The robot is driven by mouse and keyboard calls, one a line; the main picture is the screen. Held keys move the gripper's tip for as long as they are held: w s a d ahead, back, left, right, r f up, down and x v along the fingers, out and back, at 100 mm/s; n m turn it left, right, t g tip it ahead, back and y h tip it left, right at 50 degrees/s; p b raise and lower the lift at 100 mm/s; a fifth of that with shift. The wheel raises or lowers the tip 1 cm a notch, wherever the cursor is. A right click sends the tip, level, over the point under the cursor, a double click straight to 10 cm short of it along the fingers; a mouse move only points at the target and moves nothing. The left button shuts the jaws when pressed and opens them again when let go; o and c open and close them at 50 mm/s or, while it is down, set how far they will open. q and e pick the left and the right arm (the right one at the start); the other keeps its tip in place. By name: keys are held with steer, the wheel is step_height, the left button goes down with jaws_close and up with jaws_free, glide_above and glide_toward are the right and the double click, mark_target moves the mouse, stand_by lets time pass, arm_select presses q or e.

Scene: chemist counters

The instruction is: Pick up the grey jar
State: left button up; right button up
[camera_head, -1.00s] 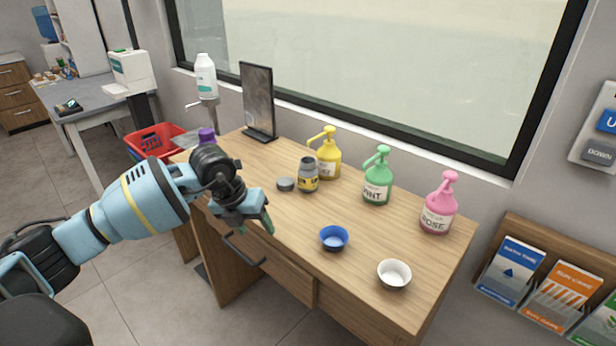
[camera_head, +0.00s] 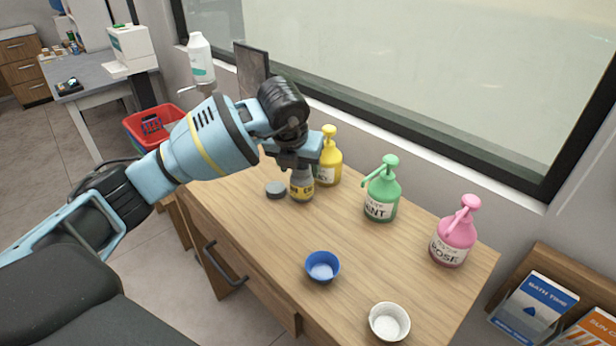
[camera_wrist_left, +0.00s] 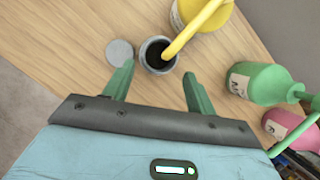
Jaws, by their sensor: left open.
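The grey jar (camera_head: 301,187) with a yellow and dark label stands upright on the wooden counter. Its upper part is hidden behind my left gripper (camera_head: 302,163) in the head view. In the left wrist view the jar (camera_wrist_left: 153,66) shows its open dark mouth, partly crossed by the yellow bottle's spout. It lies just beyond the green fingertips of my left gripper (camera_wrist_left: 157,80), which is open and empty. A round grey lid (camera_head: 276,189) lies on the counter beside the jar; it also shows in the wrist view (camera_wrist_left: 119,52). My right gripper is not in view.
A yellow pump bottle (camera_head: 329,160) stands close behind the jar. A green pump bottle (camera_head: 382,195) and a pink one (camera_head: 454,239) stand further right. A blue bowl (camera_head: 322,267) and a white bowl (camera_head: 389,322) are nearer the front.

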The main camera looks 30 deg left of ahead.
mark_target(302, 180)
arm_select(q)
steer(key=shift+s, duration=0.2)
steer(key=shift+s+f, duration=0.1)
steer(key=shift+f, duration=0.1)
steer(key=shift+x, duration=0.9)
steer(key=shift+w+a+f, duration=0.1)
steer(key=shift+w+f, duration=0.05)
steer(key=shift+w, duration=0.1)
steer(key=shift+w+f, duration=0.1)
steer(key=shift+f, duration=0.1)
steer(key=shift+w+x, duration=0.15)
steer(key=shift+x, duration=1)
steer(key=shift+w+x, duration=0.15)
steer(key=shift+x, duration=0.95)
steer(key=shift+a+r, duration=0.1)
steer(key=shift+a, duration=0.05)
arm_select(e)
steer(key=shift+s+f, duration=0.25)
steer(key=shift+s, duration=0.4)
arm_select(q)
steer(key=shift+c, duration=0.5)
